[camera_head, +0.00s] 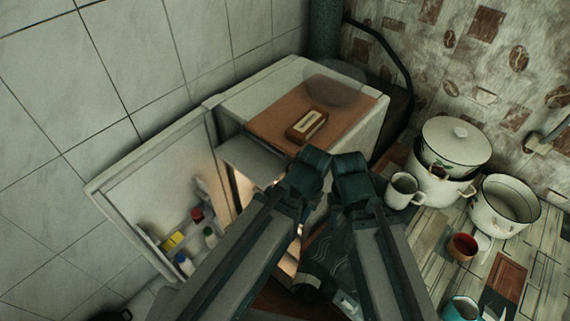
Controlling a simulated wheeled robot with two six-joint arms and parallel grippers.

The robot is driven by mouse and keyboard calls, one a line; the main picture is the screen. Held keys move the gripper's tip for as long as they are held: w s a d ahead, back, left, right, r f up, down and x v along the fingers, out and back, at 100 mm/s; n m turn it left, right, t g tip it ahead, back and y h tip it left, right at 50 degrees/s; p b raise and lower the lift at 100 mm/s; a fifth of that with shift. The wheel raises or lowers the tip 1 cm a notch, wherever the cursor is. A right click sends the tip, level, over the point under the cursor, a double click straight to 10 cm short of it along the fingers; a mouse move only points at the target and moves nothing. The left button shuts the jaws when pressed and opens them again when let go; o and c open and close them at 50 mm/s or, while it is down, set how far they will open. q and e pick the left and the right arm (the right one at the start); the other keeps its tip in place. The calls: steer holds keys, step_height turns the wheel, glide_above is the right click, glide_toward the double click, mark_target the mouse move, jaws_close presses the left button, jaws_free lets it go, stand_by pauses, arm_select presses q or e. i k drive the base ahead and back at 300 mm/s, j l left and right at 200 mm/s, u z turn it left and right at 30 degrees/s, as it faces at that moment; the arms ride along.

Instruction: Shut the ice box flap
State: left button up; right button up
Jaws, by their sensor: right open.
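The fridge (222,101) stands at the back centre with its door (143,191) swung open to the left. A flat grey panel, which looks like the ice box flap (248,157), juts out near the top of the opening, so the flap stands open. Its right end is close to or behind my left arm. My left gripper is not visible.
A brown board (350,117) with a small box (307,124) lies on the fridge top. The door shelf holds bottles (185,263). At right, a table carries a lidded pot (440,185), a white mug (402,190), an open pot (503,207) and a red cup (462,247).

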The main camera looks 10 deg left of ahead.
mark_target(260, 166)
steer(key=j+z, duration=0.15)
steer(key=z, duration=0.25)
steer(key=k+j+z, duration=0.1)
steer(key=z, duration=0.35)
steer(key=k+j, duration=0.15)
steer(key=j, duration=0.15)
steer(key=k+j, duration=0.2)
steer(key=j, duration=0.15)
